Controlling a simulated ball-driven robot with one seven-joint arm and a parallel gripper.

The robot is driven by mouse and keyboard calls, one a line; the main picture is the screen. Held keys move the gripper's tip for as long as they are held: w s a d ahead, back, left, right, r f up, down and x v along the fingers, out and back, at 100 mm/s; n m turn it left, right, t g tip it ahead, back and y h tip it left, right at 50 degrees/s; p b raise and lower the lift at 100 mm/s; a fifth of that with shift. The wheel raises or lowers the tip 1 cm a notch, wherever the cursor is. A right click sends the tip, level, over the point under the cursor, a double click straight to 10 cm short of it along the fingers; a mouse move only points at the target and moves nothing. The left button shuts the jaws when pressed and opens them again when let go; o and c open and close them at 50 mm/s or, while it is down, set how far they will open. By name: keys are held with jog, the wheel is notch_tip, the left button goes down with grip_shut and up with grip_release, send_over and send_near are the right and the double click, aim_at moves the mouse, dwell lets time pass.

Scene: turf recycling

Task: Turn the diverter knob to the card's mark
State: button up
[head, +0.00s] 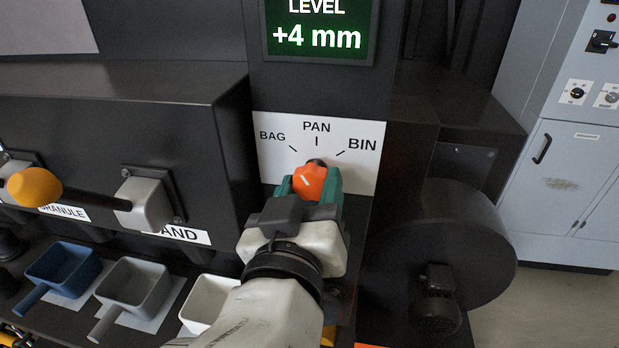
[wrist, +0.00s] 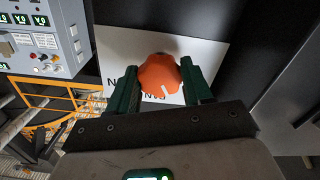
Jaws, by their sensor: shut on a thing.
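The orange diverter knob (head: 311,181) sits at the bottom middle of a white label plate (head: 352,171) reading BAG, PAN and BIN, each with a tick line. My gripper (head: 308,187) is shut on the knob, its green fingers on either side. In the wrist view the knob (wrist: 160,74) shows between the fingers (wrist: 163,84), over the upside-down plate (wrist: 120,50). I see no separate card with a chosen mark.
A green display (head: 318,30) above the plate reads LEVEL +4 mm. A lever with a yellow ball (head: 35,187) and several scoops (head: 135,285) are at left. A dark round drum housing (head: 440,240) stands at right, with a grey cabinet (head: 570,160) beyond.

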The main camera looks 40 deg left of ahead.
jog(key=shift+n+p, duration=0.9)
jog(key=shift+n, duration=1.1)
jog(key=o, duration=1)
jog(key=shift+o, duration=0.2)
jog(key=shift+s, duration=0.1)
jog(key=b+v, duration=0.2)
jog(key=v, duration=0.8)
jog(key=shift+s+d+b, duration=0.2)
jog(key=shift+s+b, duration=0.05)
jog(key=shift+b, duration=0.05)
